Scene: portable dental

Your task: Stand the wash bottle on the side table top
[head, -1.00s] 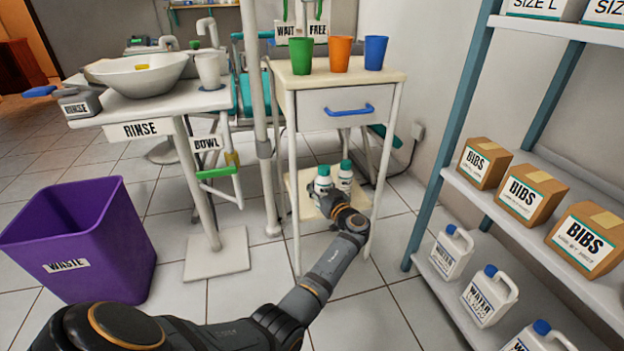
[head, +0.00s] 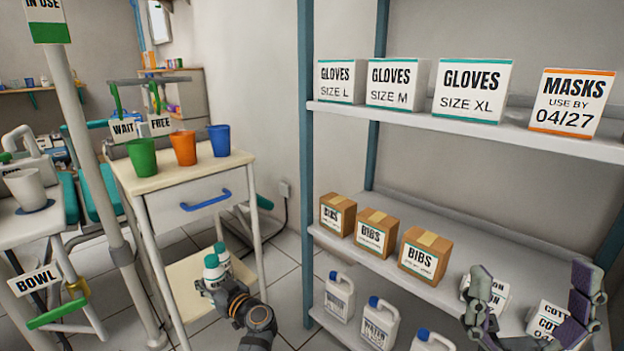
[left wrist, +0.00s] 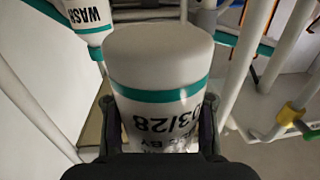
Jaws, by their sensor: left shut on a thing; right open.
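The side table has a pale top (head: 165,183) and a lower shelf (head: 186,290). Two white bottles with teal caps stand close together at the lower shelf. My left gripper (head: 213,284) is shut on the nearer bottle (head: 211,273). In the left wrist view this held bottle (left wrist: 160,65) sits between the fingers, with a teal band and "03/28" lettering. The other bottle (head: 222,254) is just behind it; in the left wrist view it (left wrist: 88,18) reads "WASH". The held bottle's base is hidden in the head view. My right gripper (head: 535,308) is open and empty before the shelving at right.
Green (head: 142,157), orange (head: 184,148) and blue (head: 219,140) cups stand along the back of the table top; its front is bare. A drawer with a blue handle (head: 206,200) is below. A post (head: 95,150) stands left. Shelving (head: 420,215) with boxes and jugs stands right.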

